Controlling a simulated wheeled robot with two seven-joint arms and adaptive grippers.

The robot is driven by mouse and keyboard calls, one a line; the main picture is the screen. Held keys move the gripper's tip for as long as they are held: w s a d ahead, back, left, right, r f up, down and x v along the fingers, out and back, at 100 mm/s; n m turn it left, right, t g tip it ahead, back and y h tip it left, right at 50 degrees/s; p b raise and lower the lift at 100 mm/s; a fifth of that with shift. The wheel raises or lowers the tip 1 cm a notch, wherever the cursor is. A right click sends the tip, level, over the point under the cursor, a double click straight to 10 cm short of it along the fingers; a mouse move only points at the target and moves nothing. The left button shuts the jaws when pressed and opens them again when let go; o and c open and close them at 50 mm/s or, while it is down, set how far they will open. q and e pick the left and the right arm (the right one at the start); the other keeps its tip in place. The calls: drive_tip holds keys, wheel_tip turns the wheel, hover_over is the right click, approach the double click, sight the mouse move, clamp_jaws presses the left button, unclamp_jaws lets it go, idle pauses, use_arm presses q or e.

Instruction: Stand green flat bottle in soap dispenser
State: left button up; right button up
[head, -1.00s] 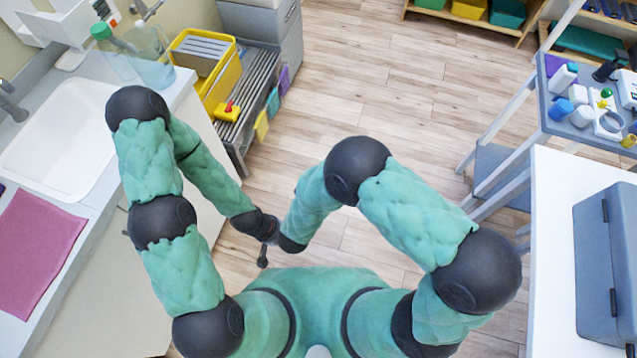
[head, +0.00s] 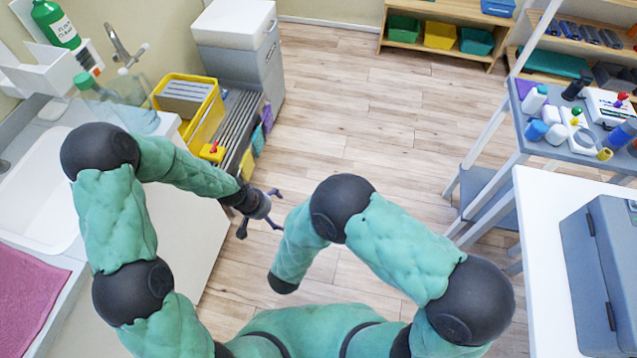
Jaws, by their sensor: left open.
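The green flat bottle (head: 56,24) shows at the top left edge, upright with a white label. Its foot meets the white soap dispenser (head: 42,76) on the wall; I cannot tell whether it stands fully inside. My left gripper (head: 268,212) is open and empty, over the floor to the right of the sink counter, well away from the bottle and dispenser. My right forearm points down at the middle, and its gripper is hidden.
Clear bottles, one with a green cap (head: 88,84), stand by the sink (head: 40,195). A crowded grey trolley (head: 560,150) and a white table with a blue-grey case (head: 600,270) are right. The middle floor is clear.

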use_arm(q)
drive_tip(key=w+d+r+m+g+y, duration=0.1)
drive_tip(key=w+d+r+g, duration=0.1)
drive_tip(key=w+d+r, duration=0.35)
drive_tip(key=s+d+r+m+g+y, duration=0.1)
drive_tip(key=s+d+r+g+y, duration=0.2)
drive_tip(key=d+r, duration=0.3)
drive_tip(key=d+g+y, duration=0.1)
drive_tip(key=d, duration=0.2)
drive_tip(key=shift+s+d+r+m+g, duration=0.25)
drive_tip(key=shift+s+d+m+g, duration=0.05)
drive_tip(key=shift+s+m, duration=0.1)
drive_tip(key=x, duration=1.2)
drive_tip(key=c, duration=1.3)
drive_tip(key=shift+f, duration=0.15)
use_arm(e)
drive_tip(key=shift+r, duration=0.8)
drive_tip(key=shift+w, duration=0.1)
